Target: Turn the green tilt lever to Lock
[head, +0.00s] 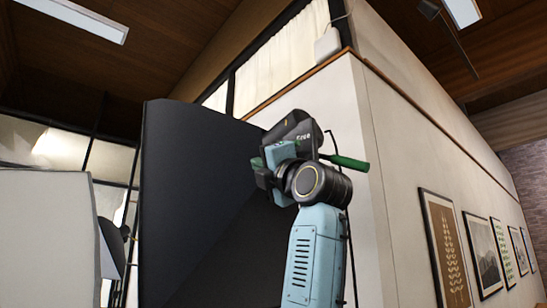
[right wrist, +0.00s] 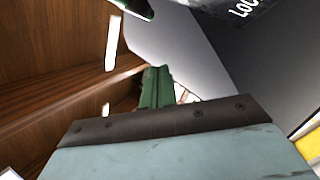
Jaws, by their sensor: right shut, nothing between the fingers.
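The green tilt lever (head: 348,162) sticks out to the right of a black tripod-type head (head: 295,127), behind my right wrist, and points slightly down. The black head carries small white lettering that seems to read "FREE". My right gripper (head: 258,163) is in front of the head, left of the lever, and apart from the lever's grip. In the right wrist view its green fingers (right wrist: 156,86) are shut and empty. A dark green rod end (right wrist: 132,7) at the top there is probably the lever. White letters "LOC" (right wrist: 245,8) show on a dark surface, cut by the frame edge. My left gripper is out of view.
A large dark panel (head: 190,200) stands behind and left of my right gripper. A white wall (head: 420,150) with framed pictures (head: 445,245) runs off to the right. A pale panel (head: 45,240) stands at the far left.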

